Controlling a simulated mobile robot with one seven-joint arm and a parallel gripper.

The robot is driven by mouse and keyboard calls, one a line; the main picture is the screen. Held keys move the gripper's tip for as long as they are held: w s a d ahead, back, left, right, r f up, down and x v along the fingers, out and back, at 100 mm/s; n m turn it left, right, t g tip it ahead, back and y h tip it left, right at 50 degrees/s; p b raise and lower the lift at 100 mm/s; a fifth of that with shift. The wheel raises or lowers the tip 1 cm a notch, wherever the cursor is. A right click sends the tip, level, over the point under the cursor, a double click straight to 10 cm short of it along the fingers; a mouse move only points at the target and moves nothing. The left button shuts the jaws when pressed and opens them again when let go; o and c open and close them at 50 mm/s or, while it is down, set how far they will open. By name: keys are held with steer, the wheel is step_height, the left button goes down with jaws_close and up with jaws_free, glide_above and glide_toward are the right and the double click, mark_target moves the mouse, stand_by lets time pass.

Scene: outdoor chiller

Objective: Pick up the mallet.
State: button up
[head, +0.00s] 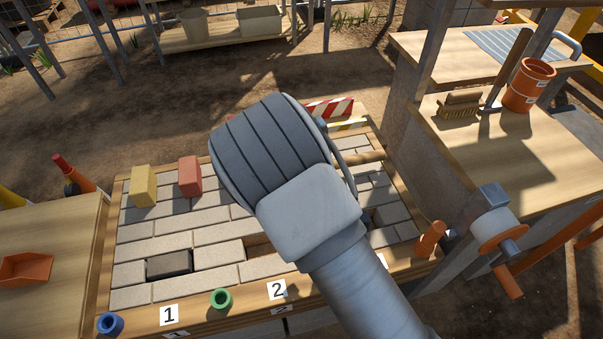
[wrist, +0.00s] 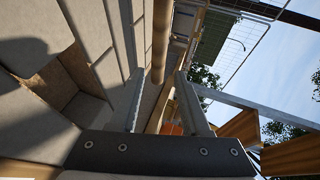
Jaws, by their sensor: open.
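A round wooden handle (head: 362,157), which looks like the mallet's handle, lies over the far right part of the paved bench, just right of my arm. Its other end is hidden behind my arm, and no mallet head shows clearly. In the wrist view the wooden handle (wrist: 161,42) runs from the top edge down toward the gap between my fingers, beyond their tips. My gripper (wrist: 160,74) is open with nothing between its fingers. In the head view my wrist hides the fingers. I cannot tell the exact distance to the handle.
The bench has grey pavers (head: 180,226) with open gaps, a yellow block (head: 143,186) and a red block (head: 190,176). An orange upright piece (head: 430,238) stands at its right. A brush (head: 461,104) and an orange pot (head: 528,86) stand on the right-hand shelf.

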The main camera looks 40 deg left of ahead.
steer(key=shift+s+a+f+y, duration=0.35)
steer(key=shift+f+y, duration=0.05)
steer(key=shift+f, duration=0.05)
steer(key=b+x, duration=0.1)
steer(key=x, duration=0.7)
steer(key=b+x, duration=0.2)
steer(key=x, duration=0.7)
steer(key=shift+w+r, duration=0.15)
steer(key=shift+r, duration=0.05)
jaws_close()
stand_by(0.5)
steer(key=shift+r, duration=0.15)
